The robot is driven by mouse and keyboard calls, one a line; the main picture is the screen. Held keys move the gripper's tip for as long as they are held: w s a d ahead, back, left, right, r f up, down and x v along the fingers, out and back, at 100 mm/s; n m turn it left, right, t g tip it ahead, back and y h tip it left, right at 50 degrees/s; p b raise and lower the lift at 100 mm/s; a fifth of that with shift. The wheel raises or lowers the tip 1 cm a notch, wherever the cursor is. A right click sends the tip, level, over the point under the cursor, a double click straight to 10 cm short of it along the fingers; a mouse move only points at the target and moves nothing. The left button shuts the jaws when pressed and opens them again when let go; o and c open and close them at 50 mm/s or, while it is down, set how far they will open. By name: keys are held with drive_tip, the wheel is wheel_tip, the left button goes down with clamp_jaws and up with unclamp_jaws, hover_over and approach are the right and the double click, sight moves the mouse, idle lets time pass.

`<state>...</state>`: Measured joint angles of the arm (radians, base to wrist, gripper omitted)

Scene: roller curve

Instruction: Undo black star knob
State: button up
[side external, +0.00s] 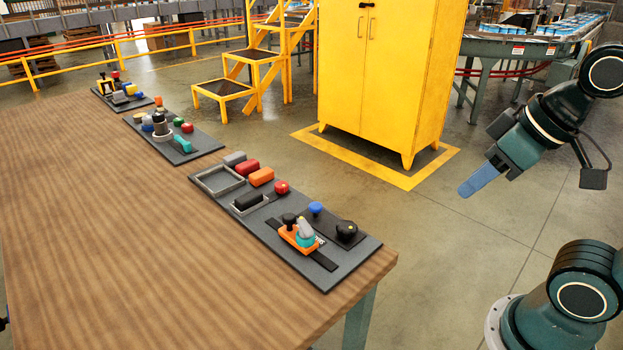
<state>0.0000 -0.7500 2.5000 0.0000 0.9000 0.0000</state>
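A dark knob (347,230) with a small yellow mark on top sits on a black plate at the right end of the nearest grey board (322,283). It looks like the black star knob, though its lobes are too small to make out. My gripper (466,190) is in the air to the right, beyond the table edge and well apart from the knob. Its blue fingers point down and left. They overlap in this view, so I cannot tell whether they are open or shut. Nothing shows held at their tips.
An orange fixture (300,240) with teal and grey parts and a black ball (288,219) stands left of the knob. A blue knob (315,208) and red knob (281,187) are close behind. Two more boards lie farther back. The wooden table (130,240) is clear at left.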

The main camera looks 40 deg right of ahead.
drive_tip(key=shift+o, duration=0.2)
drive_tip(key=o, duration=0.6)
drive_tip(key=shift+w, duration=0.1)
drive_tip(key=shift+c, duration=0.2)
drive_tip(key=m+g, duration=0.6)
drive_tip(key=m, duration=1.2)
hover_over(347, 226)
wheel_tip(347, 226, down, 9)
wheel_tip(347, 226, down, 14)
drive_tip(key=shift+r, duration=0.1)
drive_tip(key=shift+c, duration=0.2)
